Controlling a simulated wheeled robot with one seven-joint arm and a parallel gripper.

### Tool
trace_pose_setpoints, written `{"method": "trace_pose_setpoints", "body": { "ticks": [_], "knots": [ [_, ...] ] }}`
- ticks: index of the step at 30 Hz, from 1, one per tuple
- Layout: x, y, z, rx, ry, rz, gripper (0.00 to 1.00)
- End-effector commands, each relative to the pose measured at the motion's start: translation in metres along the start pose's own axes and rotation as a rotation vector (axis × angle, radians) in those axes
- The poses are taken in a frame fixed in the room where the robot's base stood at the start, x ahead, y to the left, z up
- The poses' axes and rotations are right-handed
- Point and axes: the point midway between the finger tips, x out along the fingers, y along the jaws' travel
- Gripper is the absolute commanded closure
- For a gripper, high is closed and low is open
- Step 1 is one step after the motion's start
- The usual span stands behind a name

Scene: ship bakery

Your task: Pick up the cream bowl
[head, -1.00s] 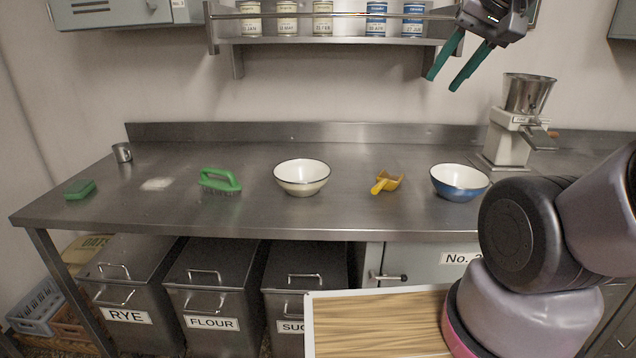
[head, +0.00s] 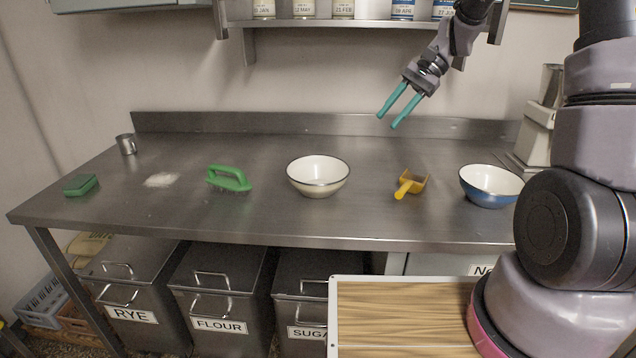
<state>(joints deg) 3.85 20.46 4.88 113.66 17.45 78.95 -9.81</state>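The cream bowl (head: 318,188) stands upright on the steel counter, near the middle, with a dark rim and a white inside that looks empty. My gripper (head: 387,119) has two teal fingers, parted with nothing between them. It hangs in the air above the back of the counter, up and to the right of the cream bowl, apart from it, fingers pointing down and left.
A yellow scoop (head: 409,184) and a blue bowl (head: 490,190) stand right of the cream bowl. A green brush (head: 229,178) is to its left, then a white powder patch (head: 161,180), a green sponge (head: 81,185) and a metal cup (head: 126,144). A shelf (head: 380,22) hangs above.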

Motion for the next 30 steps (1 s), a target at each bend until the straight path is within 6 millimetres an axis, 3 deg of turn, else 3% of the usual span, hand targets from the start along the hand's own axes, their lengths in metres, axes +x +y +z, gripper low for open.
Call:
{"method": "trace_pose_setpoints", "body": {
  "ticks": [1,6,12,15,19,30],
  "knots": [
    [0.018,-0.002,-0.017,0.038,-0.062,-0.008,0.61],
    [0.070,-0.009,-0.061,0.151,-0.249,-0.062,0.61],
    [0.118,-0.010,-0.098,0.252,-0.405,-0.122,0.61],
    [0.132,-0.009,-0.107,0.281,-0.446,-0.141,0.61],
    [0.145,-0.009,-0.109,0.297,-0.472,-0.151,0.61],
    [0.188,-0.019,-0.089,0.298,-0.472,-0.152,0.61]
  ]
}}
